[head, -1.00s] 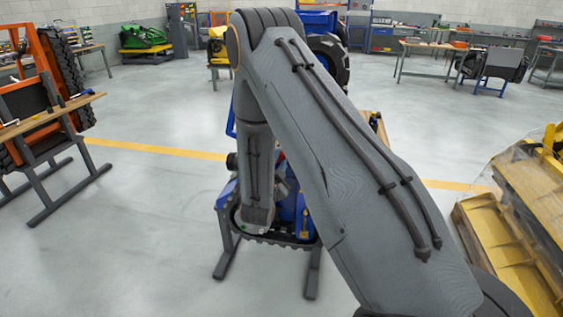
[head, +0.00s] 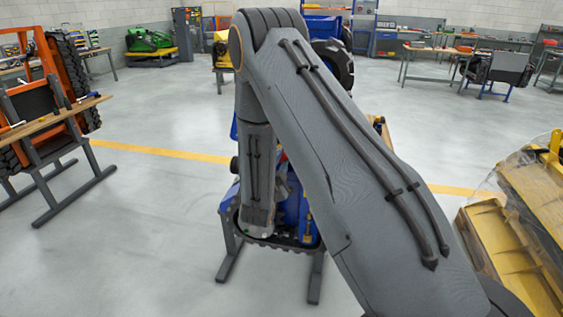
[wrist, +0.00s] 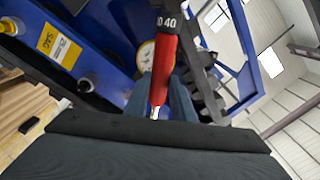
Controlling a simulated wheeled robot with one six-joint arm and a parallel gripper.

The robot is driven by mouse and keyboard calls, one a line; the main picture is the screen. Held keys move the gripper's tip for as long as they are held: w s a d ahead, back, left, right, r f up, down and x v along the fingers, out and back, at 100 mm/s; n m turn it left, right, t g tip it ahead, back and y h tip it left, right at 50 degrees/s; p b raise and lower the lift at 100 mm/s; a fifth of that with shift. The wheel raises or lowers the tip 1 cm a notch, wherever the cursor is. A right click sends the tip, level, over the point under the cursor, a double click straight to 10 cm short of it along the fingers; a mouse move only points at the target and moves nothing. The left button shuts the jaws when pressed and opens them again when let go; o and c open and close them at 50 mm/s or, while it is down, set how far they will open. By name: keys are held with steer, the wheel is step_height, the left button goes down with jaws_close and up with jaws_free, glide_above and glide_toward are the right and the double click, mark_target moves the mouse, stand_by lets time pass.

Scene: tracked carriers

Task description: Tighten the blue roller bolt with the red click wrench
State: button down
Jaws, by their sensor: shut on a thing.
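The red click wrench (wrist: 163,65) shows in the wrist view, its red grip upright between the fingers of my gripper (wrist: 160,100) and its dark collar marked 40 at the top. My gripper is shut on it. The wrench's far end is out of the picture. A blue tracked carrier (wrist: 110,50) fills the view behind it, with a yellow label and a round pale gauge-like part. I cannot make out which bolt is the blue roller bolt. In the head view the carrier (head: 292,212) stands behind my arm, which hides the gripper and wrench.
Dark track pads (wrist: 205,90) lie close right of the wrench. A bench with tools (head: 50,122) and an orange machine (head: 55,70) stand at left. Yellow machinery under clear sheeting (head: 520,235) stands at right. Open floor (head: 150,210) lies left of the carrier.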

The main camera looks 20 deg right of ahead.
steer(key=shift+w+a+r+m, duration=0.25)
steer(key=shift+a+r+m, duration=0.05)
steer(key=shift+r+m, duration=0.35)
steer(key=shift+r, duration=0.1)
steer(key=shift+w+a+r+m+p, duration=0.15)
steer(key=shift+a+r+m+p, duration=0.15)
steer(key=shift+r+m, duration=0.25)
steer(key=shift+w+a+r+m, duration=0.15)
steer(key=shift+r+m, duration=0.35)
steer(key=shift+r, duration=0.15)
steer(key=shift+r, duration=0.1)
steer(key=shift+a+r+m+p, duration=0.1)
steer(key=shift+r+m+p, duration=0.35)
steer(key=shift+r+m, duration=0.15)
